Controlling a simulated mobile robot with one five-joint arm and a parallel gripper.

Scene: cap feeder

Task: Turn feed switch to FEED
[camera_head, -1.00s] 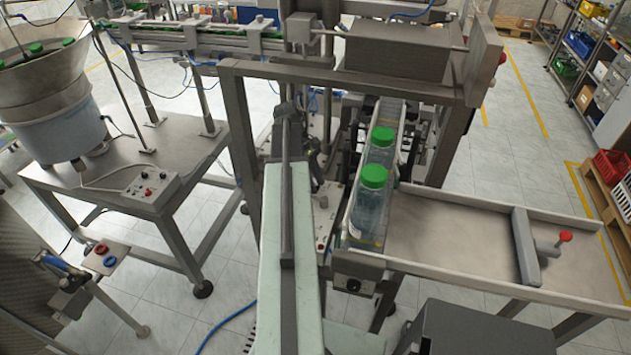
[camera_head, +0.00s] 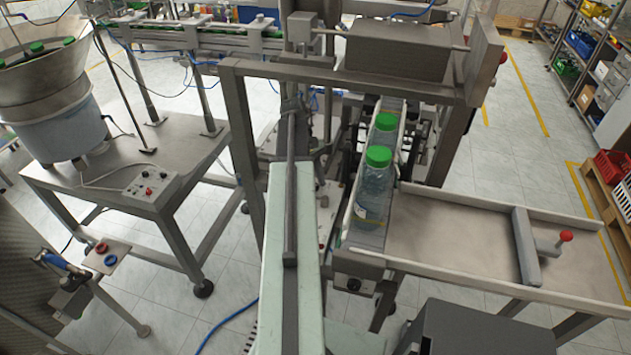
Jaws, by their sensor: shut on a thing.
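A small grey control box (camera_head: 151,187) with a red knob or button and dark controls sits on the front of the metal table at left, below the cap bowl. Its markings are too small to read, and I cannot tell how any switch on it is set. A black round knob (camera_head: 353,284) is on the front end of the bottle conveyor. My pale arm link with a dark bar runs up the middle of the view. I cannot make out my gripper's fingers or anything held in them.
Two green-capped bottles (camera_head: 376,185) stand in the conveyor lane. The cap bowl (camera_head: 45,75) stands on the left table (camera_head: 85,178). A metal frame post (camera_head: 243,140) stands just left of my arm. A tray (camera_head: 445,235) with a red-knobbed pusher lies at right.

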